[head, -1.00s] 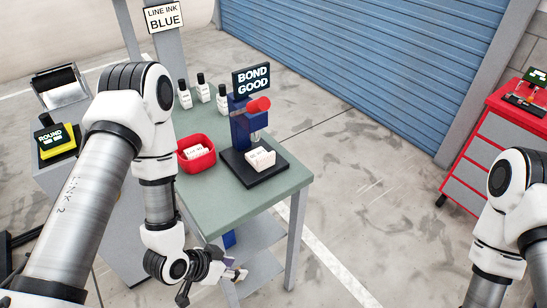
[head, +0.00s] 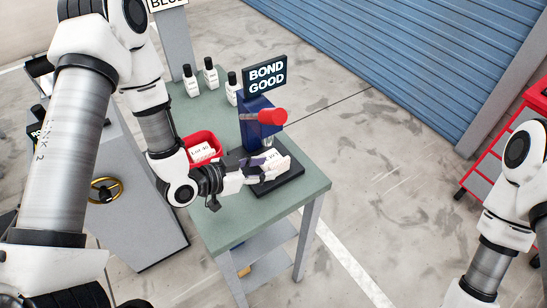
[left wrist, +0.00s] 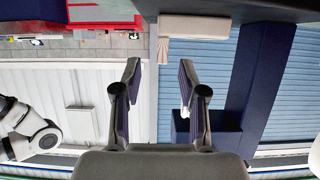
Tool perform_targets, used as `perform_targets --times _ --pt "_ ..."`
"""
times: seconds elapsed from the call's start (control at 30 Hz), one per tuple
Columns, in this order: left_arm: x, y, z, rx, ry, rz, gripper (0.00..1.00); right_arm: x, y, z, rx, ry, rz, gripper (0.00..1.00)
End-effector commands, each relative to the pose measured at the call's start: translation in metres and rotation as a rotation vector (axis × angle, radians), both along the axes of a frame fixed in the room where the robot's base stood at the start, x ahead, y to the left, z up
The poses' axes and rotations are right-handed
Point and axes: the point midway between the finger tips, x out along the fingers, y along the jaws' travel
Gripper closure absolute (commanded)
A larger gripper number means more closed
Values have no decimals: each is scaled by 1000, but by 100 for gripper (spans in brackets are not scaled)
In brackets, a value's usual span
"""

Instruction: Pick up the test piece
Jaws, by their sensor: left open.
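The test piece (head: 281,166) is a white block with dark lettering on the black base (head: 293,178) of the blue bond tester (head: 257,125). My left gripper (head: 260,167) is at the block's left side in the head view, overlapping part of it. In the left wrist view, which looks upside down, the open fingers (left wrist: 160,88) have nothing between them. There the pale block (left wrist: 198,27) lies beyond the fingertips, towards the top and slightly right. Whether a finger touches it I cannot tell. My right gripper is out of view.
A red bin (head: 216,141) with a white labelled piece stands behind my left wrist. Several white bottles (head: 211,74) stand at the table's back. The tester's red knob (head: 272,117) and "BOND GOOD" sign (head: 266,77) rise behind the block. The green tabletop (head: 245,222) is clear in front.

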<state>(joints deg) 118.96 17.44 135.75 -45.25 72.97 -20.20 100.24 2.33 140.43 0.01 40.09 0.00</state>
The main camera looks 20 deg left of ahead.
Motion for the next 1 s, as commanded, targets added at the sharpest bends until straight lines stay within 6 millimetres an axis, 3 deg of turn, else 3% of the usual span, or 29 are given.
perform_targets --times 0.3,0.57,0.7,1.0 --pt "33 -31 -10 2 0 -3 58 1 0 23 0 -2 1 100" --pt "38 -34 -15 0 1 0 58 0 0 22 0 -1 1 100" --pt "38 -33 -15 0 1 0 100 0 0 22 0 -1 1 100" --pt "37 -33 -15 1 2 0 100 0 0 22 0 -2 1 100"
